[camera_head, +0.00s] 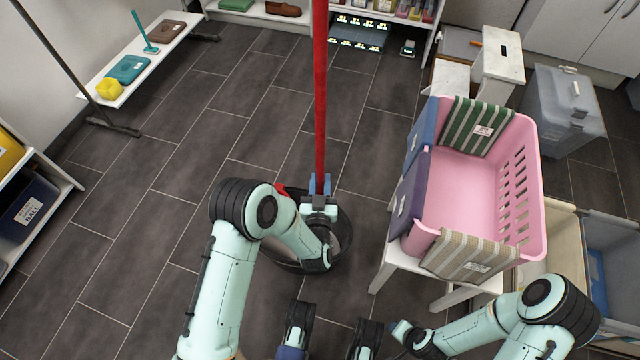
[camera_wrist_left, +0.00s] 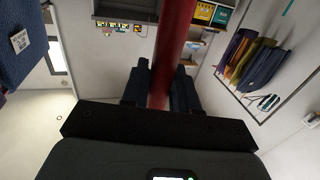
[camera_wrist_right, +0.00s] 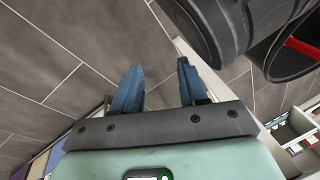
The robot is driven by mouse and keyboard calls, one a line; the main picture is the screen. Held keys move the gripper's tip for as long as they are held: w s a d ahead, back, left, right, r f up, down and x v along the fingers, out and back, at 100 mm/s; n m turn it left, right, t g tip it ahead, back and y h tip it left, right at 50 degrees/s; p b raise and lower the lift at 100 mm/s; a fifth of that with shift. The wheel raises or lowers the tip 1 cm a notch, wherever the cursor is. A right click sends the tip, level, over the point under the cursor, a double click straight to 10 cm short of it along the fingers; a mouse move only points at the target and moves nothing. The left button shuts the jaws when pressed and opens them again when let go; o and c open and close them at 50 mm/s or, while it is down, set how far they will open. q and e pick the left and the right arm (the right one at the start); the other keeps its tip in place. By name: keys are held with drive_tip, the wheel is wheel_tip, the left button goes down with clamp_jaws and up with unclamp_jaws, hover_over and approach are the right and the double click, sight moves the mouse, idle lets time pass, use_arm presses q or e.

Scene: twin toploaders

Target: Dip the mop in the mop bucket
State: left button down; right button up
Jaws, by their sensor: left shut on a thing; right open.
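The mop's red handle (camera_head: 320,90) stands nearly upright in the head view. My left gripper (camera_head: 320,185) is shut around it, and the left wrist view shows the red handle (camera_wrist_left: 173,50) between the fingers. The dark round mop bucket (camera_head: 343,232) is on the floor under that gripper, largely covered by my left arm. The mop's lower end is hidden, so I cannot tell whether it is inside the bucket. My right gripper (camera_wrist_right: 155,88) is open and empty, with floor tiles behind its fingers.
A pink basket (camera_head: 465,190) with cloths over its sides is on a white stand (camera_head: 387,265) right of the bucket. A low white bench (camera_head: 145,65) is at upper left. A shelf unit (camera_head: 270,18) is at the back. The tiled floor left of the bucket is clear.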

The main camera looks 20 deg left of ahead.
sight(320, 119)
use_arm(q)
wheel_tip(320, 119, up, 2)
drive_tip(key=shift+r+p, duration=0.2)
drive_tip(key=shift+p, duration=0.45)
drive_tip(key=shift+r+p, duration=0.6)
drive_tip(key=shift+r, duration=0.3)
wheel_tip(320, 119, up, 6)
drive_tip(key=p, duration=0.4)
drive_tip(key=shift+r, duration=0.15)
wheel_tip(320, 119, up, 5)
drive_tip(key=p, duration=0.2)
drive_tip(key=shift+f+p, duration=0.2)
drive_tip(key=shift+p, duration=0.15)
wheel_tip(320, 119, up, 8)
drive_tip(key=p, duration=0.4)
drive_tip(key=shift+p, duration=0.4)
drive_tip(key=shift+r+p, duration=0.9)
drive_tip(key=shift+r, duration=0.8)
use_arm(e)
drive_tip(key=s+a+r+g, duration=0.1)
drive_tip(key=s+a+r, duration=0.1)
drive_tip(key=r, duration=0.3)
drive_tip(key=s+a+r+g+y, duration=0.1)
drive_tip(key=s+r, duration=0.3)
drive_tip(key=r, duration=0.2)
drive_tip(key=s+a+r+n+g+y, duration=0.1)
drive_tip(key=s+a+r, duration=0.1)
drive_tip(key=s+r, duration=0.2)
wheel_tip(320, 119, up, 2)
drive_tip(key=shift+a, duration=0.35)
